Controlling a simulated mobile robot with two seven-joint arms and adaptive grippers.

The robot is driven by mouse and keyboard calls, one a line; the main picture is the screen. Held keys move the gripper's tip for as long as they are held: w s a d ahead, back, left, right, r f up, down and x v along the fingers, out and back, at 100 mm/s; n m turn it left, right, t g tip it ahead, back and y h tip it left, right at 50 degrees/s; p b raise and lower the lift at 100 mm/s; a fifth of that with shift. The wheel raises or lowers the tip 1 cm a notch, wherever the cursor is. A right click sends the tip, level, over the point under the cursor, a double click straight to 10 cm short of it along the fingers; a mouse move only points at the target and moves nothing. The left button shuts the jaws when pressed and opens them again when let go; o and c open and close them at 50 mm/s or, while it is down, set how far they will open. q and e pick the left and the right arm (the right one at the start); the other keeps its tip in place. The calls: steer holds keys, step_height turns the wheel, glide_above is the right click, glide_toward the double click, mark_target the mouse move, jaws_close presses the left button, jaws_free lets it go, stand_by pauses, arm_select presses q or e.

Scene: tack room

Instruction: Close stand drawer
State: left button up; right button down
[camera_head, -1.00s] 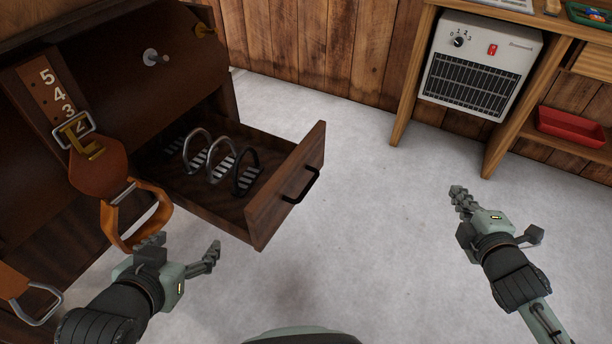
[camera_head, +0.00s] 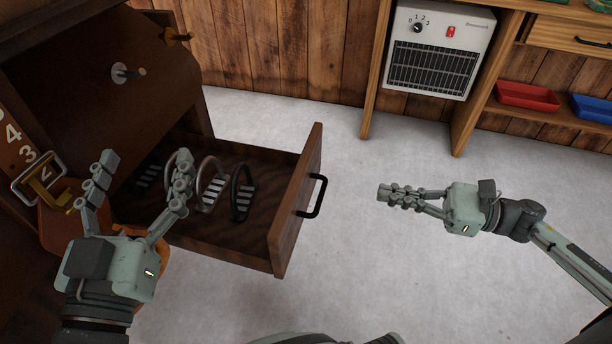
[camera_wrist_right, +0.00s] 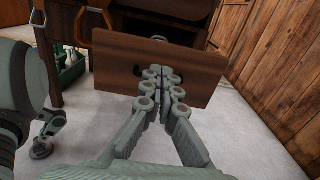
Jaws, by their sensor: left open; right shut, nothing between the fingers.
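The stand drawer (camera_head: 297,208) is pulled out of the dark wooden stand (camera_head: 70,75), with a black handle (camera_head: 314,196) on its front. Several stirrup irons (camera_head: 212,185) stand inside it. My left gripper (camera_head: 139,172) is open and empty, in front of the stand and over the drawer's left part in the head view, hiding some of it. My right gripper (camera_head: 384,194) is shut and empty, to the right of the drawer front and apart from it in the head view. In the right wrist view, its fingers (camera_wrist_right: 159,80) point at the drawer front (camera_wrist_right: 105,65) and partly cover the handle.
A heater (camera_head: 440,50) sits in a wooden bench (camera_head: 468,115) at the back right, with a red tray (camera_head: 527,96) and a blue tray (camera_head: 592,108) on its shelf. A leather strap with a buckle (camera_head: 38,180) hangs at the left. The floor (camera_head: 340,255) right of the drawer is clear.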

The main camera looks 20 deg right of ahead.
glide_toward(293, 174)
steer(key=x, duration=0.4)
steer(key=shift+w+f, duration=0.2)
steer(key=shift+w, duration=0.05)
arm_select(q)
steer(key=shift+f, duration=0.3)
arm_select(e)
steer(key=shift+w+a, duration=0.2)
steer(key=shift+a, duration=0.15)
steer(key=x, duration=0.8)
steer(key=shift+d+b, duration=0.1)
steer(key=shift+b, duration=0.3)
arm_select(q)
step_height(293, 174, up, 7)
steer(key=s+t+h+b, duration=0.1)
steer(key=s+t, duration=0.1)
steer(key=t, duration=0.2)
steer(key=shift+s+a+r+t+h+b, duration=0.15)
steer(key=shift+s+a+t+h+b, duration=0.15)
steer(key=shift+s+t, duration=0.1)
arm_select(e)
steer(key=x, duration=2.1)
arm_select(q)
steer(key=shift+w, duration=0.1)
arm_select(e)
steer(key=shift+w+f, duration=0.1)
